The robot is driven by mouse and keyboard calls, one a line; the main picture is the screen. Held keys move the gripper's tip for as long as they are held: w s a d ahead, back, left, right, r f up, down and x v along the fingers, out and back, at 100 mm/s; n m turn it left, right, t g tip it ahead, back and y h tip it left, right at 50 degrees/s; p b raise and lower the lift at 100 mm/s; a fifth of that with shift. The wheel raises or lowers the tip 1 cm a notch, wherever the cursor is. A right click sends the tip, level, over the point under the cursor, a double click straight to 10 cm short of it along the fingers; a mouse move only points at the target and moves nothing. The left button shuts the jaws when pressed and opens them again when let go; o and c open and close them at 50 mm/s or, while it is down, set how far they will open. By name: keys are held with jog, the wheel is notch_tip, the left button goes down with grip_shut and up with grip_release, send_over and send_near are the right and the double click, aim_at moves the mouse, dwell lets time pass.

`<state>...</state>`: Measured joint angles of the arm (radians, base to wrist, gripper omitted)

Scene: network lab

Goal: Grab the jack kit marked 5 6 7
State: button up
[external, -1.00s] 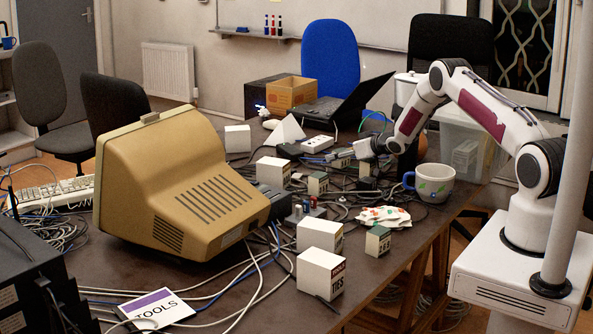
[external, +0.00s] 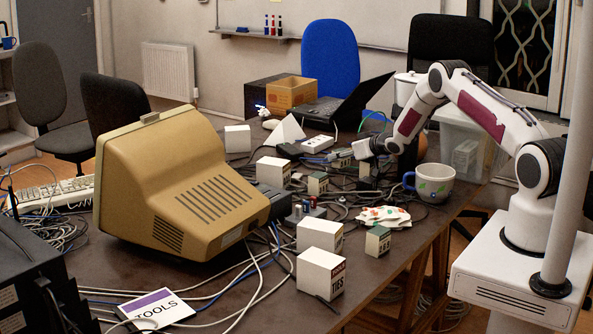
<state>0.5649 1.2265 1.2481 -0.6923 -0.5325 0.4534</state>
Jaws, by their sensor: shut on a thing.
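My gripper (external: 366,158) reaches in over the back right of the table from the arm. It is shut on a small grey-green box (external: 367,169), a jack kit by its look, low among the cables. The jaws hide part of it and its marking is too small to read. Similar small kits with pale and green faces stand nearby: one kit (external: 342,159) just left of the gripper, another kit (external: 317,184) further left and nearer. One more marked kit (external: 378,241) stands at the right front edge; its digits are not clear.
A mug (external: 432,184) stands close to the right of the gripper. White boxes (external: 320,273), a beige monitor (external: 180,185), a laptop (external: 345,105) and a paper stack (external: 383,217) crowd the table (external: 365,270). Loose cables lie around. The front right of the table is clearer.

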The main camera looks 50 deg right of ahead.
aim_at(344, 149)
jog(key=shift+r, duration=0.2)
notch_tip(344, 149, up, 18)
jog(key=shift+f, duration=0.2)
dwell(0.7)
